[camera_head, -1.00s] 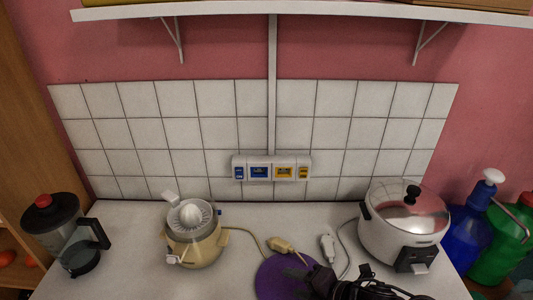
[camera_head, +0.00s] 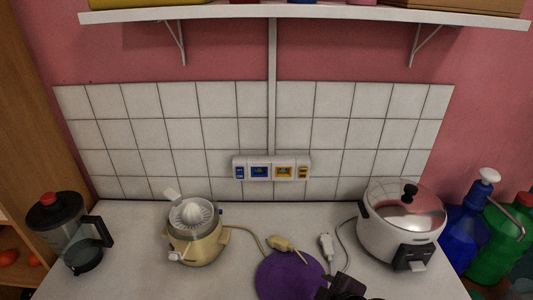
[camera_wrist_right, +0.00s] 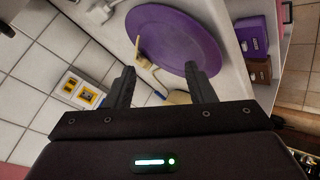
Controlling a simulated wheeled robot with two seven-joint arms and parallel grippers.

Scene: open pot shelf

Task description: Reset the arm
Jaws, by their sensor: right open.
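My right gripper (camera_wrist_right: 160,82) is open and empty in the wrist view, its two dark fingers apart with a purple plate (camera_wrist_right: 180,38) beyond them. In the head view only a dark part of my right arm shows at the bottom edge, overlapping the right edge of the purple plate (camera_head: 287,275). My left gripper is in neither view.
A blender (camera_head: 70,235), a yellow juicer (camera_head: 194,232) and a rice cooker (camera_head: 400,222) stand on the white counter (camera_head: 140,250). A yellow plug (camera_head: 281,243) and a white plug (camera_head: 326,245) lie near the plate. A socket strip (camera_head: 272,168) is on the wall; a shelf (camera_head: 300,17) runs above.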

